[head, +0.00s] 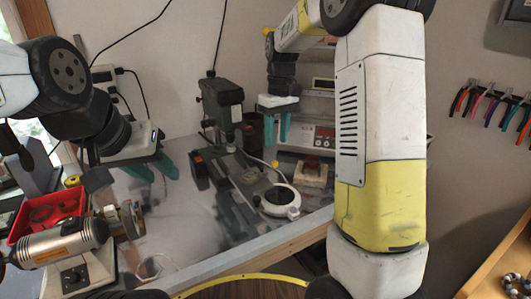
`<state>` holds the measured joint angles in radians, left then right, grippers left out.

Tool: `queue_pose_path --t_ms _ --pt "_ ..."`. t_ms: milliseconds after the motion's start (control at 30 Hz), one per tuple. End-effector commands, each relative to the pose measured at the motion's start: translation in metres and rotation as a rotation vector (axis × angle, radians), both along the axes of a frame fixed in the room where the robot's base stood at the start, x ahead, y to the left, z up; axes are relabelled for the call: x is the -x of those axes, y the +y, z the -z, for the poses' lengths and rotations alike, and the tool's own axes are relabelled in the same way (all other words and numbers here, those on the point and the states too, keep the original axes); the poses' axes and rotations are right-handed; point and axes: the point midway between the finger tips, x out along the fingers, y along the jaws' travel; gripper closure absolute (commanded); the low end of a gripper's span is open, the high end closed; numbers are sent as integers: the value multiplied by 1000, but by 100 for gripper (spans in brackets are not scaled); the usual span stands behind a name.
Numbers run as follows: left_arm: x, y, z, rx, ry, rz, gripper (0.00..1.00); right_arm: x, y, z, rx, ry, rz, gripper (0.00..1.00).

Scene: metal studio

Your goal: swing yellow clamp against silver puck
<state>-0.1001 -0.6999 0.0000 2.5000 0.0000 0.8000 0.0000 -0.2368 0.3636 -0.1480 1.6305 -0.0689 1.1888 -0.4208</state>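A small yellow knob or tip (274,164) shows on a thin lever above a round ring-shaped piece; I cannot tell if it is the yellow clamp. The round piece (293,211), pale-rimmed with a dark centre, sits at the front of the dark bench machine; it may be the silver puck. The yellow tip looks apart from it. My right gripper (277,128), with teal fingers pointing down, is behind and above this machine, its fingers apart and nothing between them. My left gripper (153,168), also teal-fingered, hangs over the left part of the table, fingers apart and empty.
The dark drill-press-like machine (224,108) stands mid-table. A red tray (28,227) and a silver motor grinder (70,243) are at left. A device with a red display (309,134) stands behind. Pale table surface (190,226) is clear at centre left. Pliers (493,102) hang at right.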

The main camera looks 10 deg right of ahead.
Motion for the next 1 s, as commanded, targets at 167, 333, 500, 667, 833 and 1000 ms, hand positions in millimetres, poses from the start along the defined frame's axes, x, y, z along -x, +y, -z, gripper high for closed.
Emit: queue_pose_path --t_ms 167,333,500,667,833,1000 --pt "0 0 0 0 0 0 64 2 1 27 0 4 0 60" --pt "0 0 0 0 0 0 64 3 2 54 0 4 1 60" --pt "0 0 0 0 0 0 64 3 3 69 -1 2 2 60" --pt "0 0 0 0 0 0 64 3 3 73 -1 0 2 60" --pt "0 0 0 0 0 0 64 3 3 72 -1 0 2 62" --pt "0 0 0 0 0 0 64 3 3 72 -1 0 2 96"
